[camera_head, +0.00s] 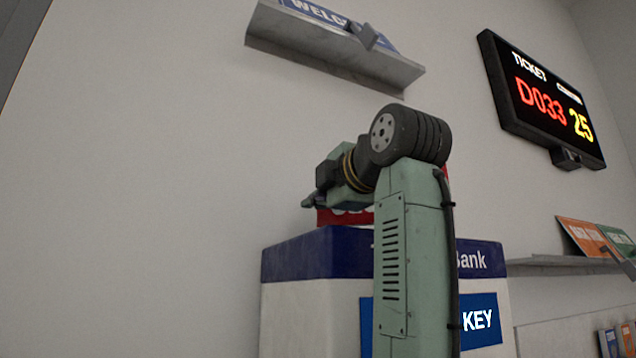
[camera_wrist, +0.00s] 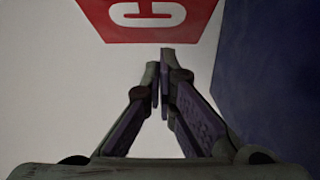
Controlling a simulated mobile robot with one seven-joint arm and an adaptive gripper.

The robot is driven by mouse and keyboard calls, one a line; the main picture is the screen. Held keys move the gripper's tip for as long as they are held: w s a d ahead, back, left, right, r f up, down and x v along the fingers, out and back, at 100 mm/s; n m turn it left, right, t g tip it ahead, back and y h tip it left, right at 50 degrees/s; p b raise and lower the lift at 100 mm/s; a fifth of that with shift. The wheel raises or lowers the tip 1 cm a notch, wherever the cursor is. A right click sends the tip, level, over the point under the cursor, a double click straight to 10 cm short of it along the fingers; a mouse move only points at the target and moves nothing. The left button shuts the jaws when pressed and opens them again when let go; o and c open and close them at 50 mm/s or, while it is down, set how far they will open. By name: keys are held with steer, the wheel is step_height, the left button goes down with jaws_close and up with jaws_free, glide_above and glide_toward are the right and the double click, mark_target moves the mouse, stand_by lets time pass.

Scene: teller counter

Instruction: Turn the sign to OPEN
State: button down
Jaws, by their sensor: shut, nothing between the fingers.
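In the head view a strip of the red sign (camera_head: 345,217) shows just above the white and blue booth, mostly hidden behind my arm. In the head view my gripper (camera_head: 308,203) is at the sign's upper left.
The booth (camera_head: 300,258) with a blue band and "Bank" lettering stands under my arm. A grey shelf (camera_head: 330,58) with a welcome sign is above. A ticket display (camera_head: 540,100) hangs at right, above another shelf (camera_head: 550,266) with cards. The wall at left is bare.

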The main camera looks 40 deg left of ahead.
steer(key=shift+w+a, duration=0.2)
steer(key=shift+w, duration=0.25)
steer(key=shift+w, duration=0.1)
steer(key=shift+w+a+m+t+h, duration=0.2)
steer(key=shift+m+t+h, duration=0.15)
steer(key=shift+t, duration=0.25)
